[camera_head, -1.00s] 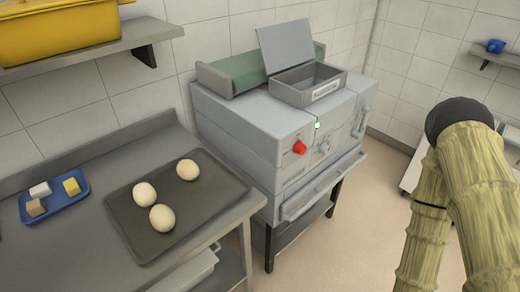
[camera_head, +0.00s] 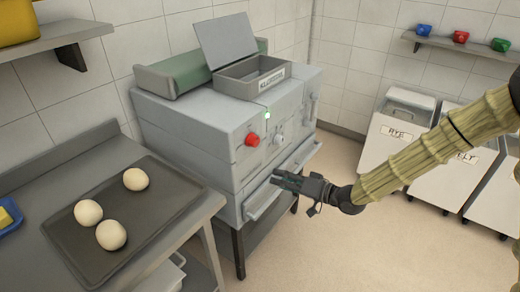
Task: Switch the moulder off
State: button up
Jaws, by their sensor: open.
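The moulder (camera_head: 195,132) is a grey box-shaped machine on a dark stand, left of the middle in the head view. Its front panel carries a red knob (camera_head: 252,140), a grey round dial (camera_head: 279,141) to the right of it and a small lit green lamp (camera_head: 267,115) near the top edge. My gripper (camera_head: 275,177) is in front of the moulder, below the knob and dial, close to the front tray edge. It is open and holds nothing. I cannot tell whether it touches the machine.
A steel table with a dark tray (camera_head: 170,215) of three dough balls stands at the left. An open-lidded grey box (camera_head: 245,88) sits on the moulder. White bins (camera_head: 390,135) stand at the right. The floor in front is clear.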

aim_at(257, 142)
jog(key=w+d+r+n+y, duration=0.2)
jog(key=w+r, duration=0.2)
jog(key=r, duration=0.4)
jog(key=p+x, duration=0.1)
jog(key=x, duration=1)
jog(key=shift+s+r+p, duration=0.15)
jog(key=shift+r+p, duration=0.05)
jog(key=shift+p, duration=0.15)
jog(key=shift+c, duration=0.2)
jog(key=c, duration=1)
